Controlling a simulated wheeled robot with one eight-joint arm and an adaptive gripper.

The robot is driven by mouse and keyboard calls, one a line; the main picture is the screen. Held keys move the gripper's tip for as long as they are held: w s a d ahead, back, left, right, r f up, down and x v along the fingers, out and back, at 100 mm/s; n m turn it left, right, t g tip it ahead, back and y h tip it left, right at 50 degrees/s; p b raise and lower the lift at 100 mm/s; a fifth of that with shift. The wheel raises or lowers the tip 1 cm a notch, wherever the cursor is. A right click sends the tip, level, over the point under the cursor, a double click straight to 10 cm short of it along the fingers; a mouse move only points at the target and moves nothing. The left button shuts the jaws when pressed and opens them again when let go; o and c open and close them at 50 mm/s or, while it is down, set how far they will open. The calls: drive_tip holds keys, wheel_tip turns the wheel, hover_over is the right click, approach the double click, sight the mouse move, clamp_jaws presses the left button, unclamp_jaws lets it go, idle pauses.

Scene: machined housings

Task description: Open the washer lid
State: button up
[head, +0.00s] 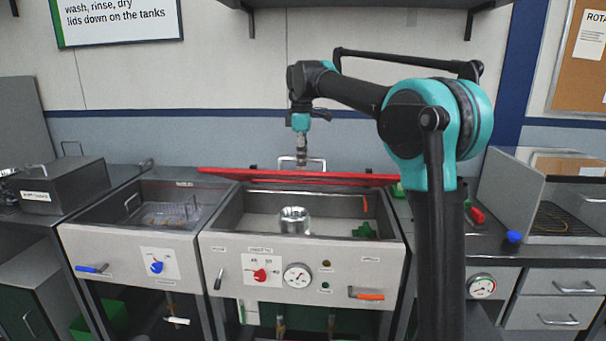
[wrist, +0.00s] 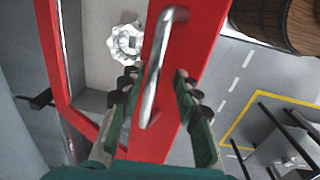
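The washer (head: 300,255) is the middle tank, with a red lid (head: 300,178) at its back. In the head view the lid shows as a thin, nearly edge-on red band above the open-looking tank, so it appears partly raised. The lid's metal handle (head: 317,162) stands on its top face. In the wrist view the bar handle (wrist: 160,65) lies on a broad red band of the lid (wrist: 165,140). My gripper (wrist: 157,78) is open, one finger each side of the handle; contact is not visible. In the head view my gripper (head: 301,160) is at the handle.
A silver housing (head: 294,221) and a green part (head: 364,230) are in the washer tank. A left tank (head: 170,205) holds a wire basket. A grey box (head: 62,187) stands at far left. A wooden barrel (wrist: 275,22) shows in the wrist view.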

drive_tip(key=shift+s+f, duration=0.5)
drive_tip(key=shift+f, duration=0.25)
drive_tip(key=shift+s+f, duration=0.45)
drive_tip(key=shift+f, duration=0.3)
